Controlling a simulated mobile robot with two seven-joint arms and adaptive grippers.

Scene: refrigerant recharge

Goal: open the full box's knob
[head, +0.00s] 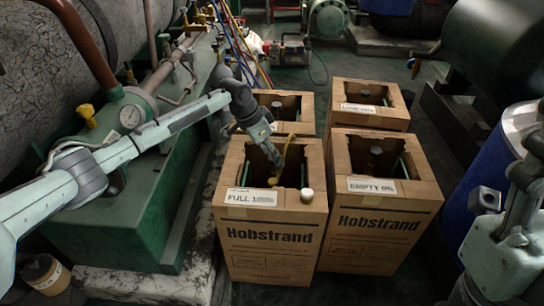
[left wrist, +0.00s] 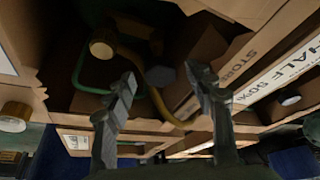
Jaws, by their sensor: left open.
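The full box (head: 270,240) is the front left carton, labelled FULL 100% (head: 250,198). Its top is cut open, with a yellow hose (head: 284,158) and a green part (head: 303,174) inside. A grey knob-like part (left wrist: 160,75) shows in the opening in the left wrist view, between and just beyond my fingertips. My left gripper (left wrist: 160,82) is open and empty over the opening; its fingers also show at the back of the box in the head view (head: 274,157). I cannot tell whether they touch the knob. My right gripper (head: 522,190) is at the right edge, its jaws unclear.
The EMPTY 0% box (head: 380,245) stands right beside the full box. A LOW box (head: 369,95) and another carton (head: 297,100) stand behind. A white cap (head: 307,195) sits on the full box's front rim. Green machinery (head: 140,220) lies left, a blue drum (head: 480,180) right.

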